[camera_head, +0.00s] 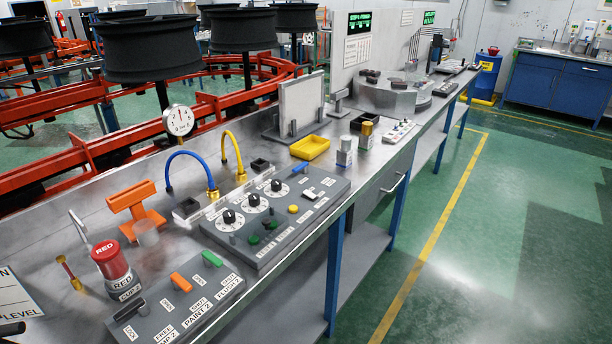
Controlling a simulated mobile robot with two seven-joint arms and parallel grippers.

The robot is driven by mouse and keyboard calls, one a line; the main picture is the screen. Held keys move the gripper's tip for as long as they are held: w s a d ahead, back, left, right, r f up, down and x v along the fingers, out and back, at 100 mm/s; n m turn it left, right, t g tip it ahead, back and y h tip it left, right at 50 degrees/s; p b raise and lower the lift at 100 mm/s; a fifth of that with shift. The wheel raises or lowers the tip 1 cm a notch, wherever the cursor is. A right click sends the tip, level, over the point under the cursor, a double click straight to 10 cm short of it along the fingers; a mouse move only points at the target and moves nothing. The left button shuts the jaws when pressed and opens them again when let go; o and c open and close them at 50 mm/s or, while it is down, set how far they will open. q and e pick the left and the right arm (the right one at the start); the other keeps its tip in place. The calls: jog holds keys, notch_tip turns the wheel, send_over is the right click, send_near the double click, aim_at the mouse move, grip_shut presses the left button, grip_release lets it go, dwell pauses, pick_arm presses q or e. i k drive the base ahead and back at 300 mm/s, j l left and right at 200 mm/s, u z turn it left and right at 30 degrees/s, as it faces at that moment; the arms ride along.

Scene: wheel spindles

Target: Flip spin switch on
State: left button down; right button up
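A grey control panel (262,243) lies on the metal bench. It carries several black-and-white dials, green knobs, a yellow button (293,209), a blue lever (300,168) and a small white-and-dark switch (310,195). A second, nearer panel (208,309) has an orange switch (180,282) and a dark grey lever (130,309), with labels such as PAINT 2 and FLUSH 2. I cannot read a spin label, so I cannot tell which control is the spin switch or its position. Neither gripper shows clearly; a dark piece at the bottom left edge is too cut off to identify.
A red-topped RED cup (110,261), an orange stand (136,208), blue and yellow hoses (233,157) and a dial gauge (180,121) stand around the panels. Black wheels (150,47) are on spindles behind. The green floor (480,240) at right is clear.

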aim_at(307, 193)
jog(key=i+l+u, duration=0.1)
jog(key=i+l, duration=0.15)
jog(key=i+l+u, duration=0.1)
jog(key=i+l, duration=0.15)
jog(key=l, duration=0.15)
jog(key=i+l+u, duration=0.1)
jog(key=i+l, duration=0.15)
jog(key=i+l+u, duration=0.15)
jog(key=l, duration=0.3)
jog(key=i+l+u, duration=0.1)
jog(key=i+l, duration=0.15)
jog(key=i+l+u, duration=0.1)
jog(key=l, duration=0.4)
jog(key=i+l+u, duration=0.1)
jog(key=i+l, duration=0.15)
jog(key=l, duration=0.2)
